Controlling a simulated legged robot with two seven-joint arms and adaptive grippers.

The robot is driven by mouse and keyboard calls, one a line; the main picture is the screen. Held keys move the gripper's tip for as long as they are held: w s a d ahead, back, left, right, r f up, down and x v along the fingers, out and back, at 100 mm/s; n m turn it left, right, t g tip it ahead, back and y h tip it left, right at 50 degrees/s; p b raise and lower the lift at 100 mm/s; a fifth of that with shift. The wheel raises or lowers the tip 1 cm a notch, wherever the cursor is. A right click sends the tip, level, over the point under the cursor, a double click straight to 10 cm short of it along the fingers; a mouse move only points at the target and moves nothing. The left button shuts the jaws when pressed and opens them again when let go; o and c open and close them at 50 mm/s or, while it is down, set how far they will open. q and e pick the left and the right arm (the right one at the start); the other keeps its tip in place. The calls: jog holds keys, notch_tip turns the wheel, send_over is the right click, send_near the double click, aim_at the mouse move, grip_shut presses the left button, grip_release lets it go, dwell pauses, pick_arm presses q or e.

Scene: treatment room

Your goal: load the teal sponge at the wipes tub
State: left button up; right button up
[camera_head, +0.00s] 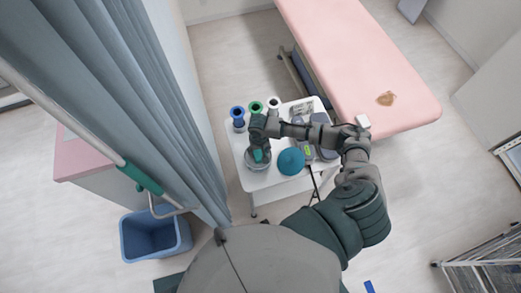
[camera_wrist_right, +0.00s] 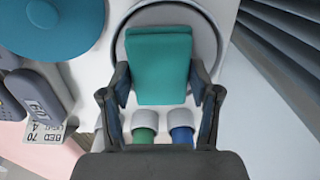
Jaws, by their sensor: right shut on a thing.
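The teal sponge (camera_wrist_right: 160,62) is a flat block between the two fingers of my right gripper (camera_wrist_right: 161,95), which is shut on it. In the head view my right gripper (camera_head: 259,146) points down over the table, and a bit of the sponge (camera_head: 261,156) shows below it. A round grey bowl (camera_head: 248,163) lies beneath the sponge; I cannot tell whether they touch. A round teal item (camera_head: 291,161), perhaps the wipes tub, stands right of the bowl; its top (camera_wrist_right: 60,22) fills the upper left of the wrist view. My left gripper is not in view.
Blue (camera_head: 237,114), green (camera_head: 255,107) and white-topped containers stand at the table's back left. Grey devices (camera_head: 325,150) crowd its right side. A pink bed (camera_head: 345,50) lies behind, a curtain (camera_head: 150,90) hangs left, and a blue bin (camera_head: 150,235) stands on the floor.

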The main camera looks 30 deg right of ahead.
aim_at(258, 152)
jog(key=shift+a, duration=0.7)
jog(key=shift+d+f, duration=0.2)
jog(key=shift+d, duration=0.25)
jog(key=shift+s+d, duration=0.1)
jog(key=shift+a, duration=0.25)
jog(key=shift+r+p, duration=0.8)
jog(key=shift+p, duration=0.1)
notch_tip(258, 152, up, 4)
jog(key=p, duration=0.4)
jog(key=shift+d+f, duration=0.1)
jog(key=shift+f, duration=0.15)
notch_tip(258, 152, up, 2)
jog(key=p, duration=0.3)
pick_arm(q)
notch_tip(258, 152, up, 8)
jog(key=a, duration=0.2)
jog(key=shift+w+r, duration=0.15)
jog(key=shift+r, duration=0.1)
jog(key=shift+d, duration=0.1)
